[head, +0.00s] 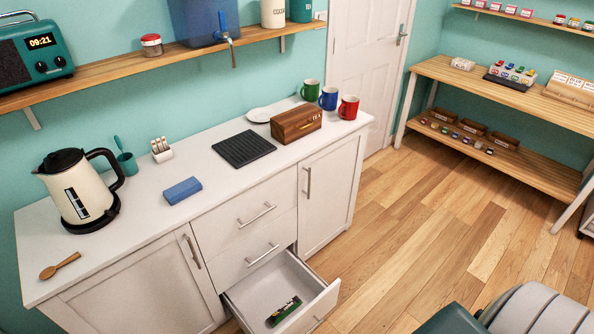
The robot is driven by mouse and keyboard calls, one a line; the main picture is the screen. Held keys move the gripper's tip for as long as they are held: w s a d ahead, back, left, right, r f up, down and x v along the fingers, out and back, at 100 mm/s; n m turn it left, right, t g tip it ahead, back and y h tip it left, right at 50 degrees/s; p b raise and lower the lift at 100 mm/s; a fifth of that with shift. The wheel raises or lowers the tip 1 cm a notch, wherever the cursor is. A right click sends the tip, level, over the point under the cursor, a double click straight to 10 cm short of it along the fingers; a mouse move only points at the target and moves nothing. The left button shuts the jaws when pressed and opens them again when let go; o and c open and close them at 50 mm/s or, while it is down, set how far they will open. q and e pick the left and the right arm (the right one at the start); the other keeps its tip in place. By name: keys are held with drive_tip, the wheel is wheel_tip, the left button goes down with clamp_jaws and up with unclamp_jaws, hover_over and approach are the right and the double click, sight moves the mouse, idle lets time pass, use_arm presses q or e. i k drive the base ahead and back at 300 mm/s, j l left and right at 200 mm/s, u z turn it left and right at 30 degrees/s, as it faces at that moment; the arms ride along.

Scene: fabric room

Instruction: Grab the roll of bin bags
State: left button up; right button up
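A small dark green roll-like item with a pale label (284,311), which looks like the roll of bin bags, lies in the open bottom drawer (262,285) of the white cabinet. It lies at a slant near the drawer's front, with nothing on top of it. The drawer is pulled well out and its inside is otherwise bare where I can see. Neither of my grippers is in view.
The white counter (225,185) holds a kettle (80,190), blue sponge (182,190), black ridged mat (244,149), wooden box (296,123) and mugs (348,107). A grey rounded shape (535,310) fills the bottom right. The wooden floor (420,230) is clear.

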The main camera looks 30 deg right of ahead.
sight(288, 308)
drive_tip(key=k+j+z, duration=0.1)
drive_tip(key=z, duration=0.3)
drive_tip(key=k+j+z, duration=0.15)
drive_tip(key=z, duration=0.2)
drive_tip(key=k+j+z, duration=0.1)
drive_tip(key=z, duration=0.3)
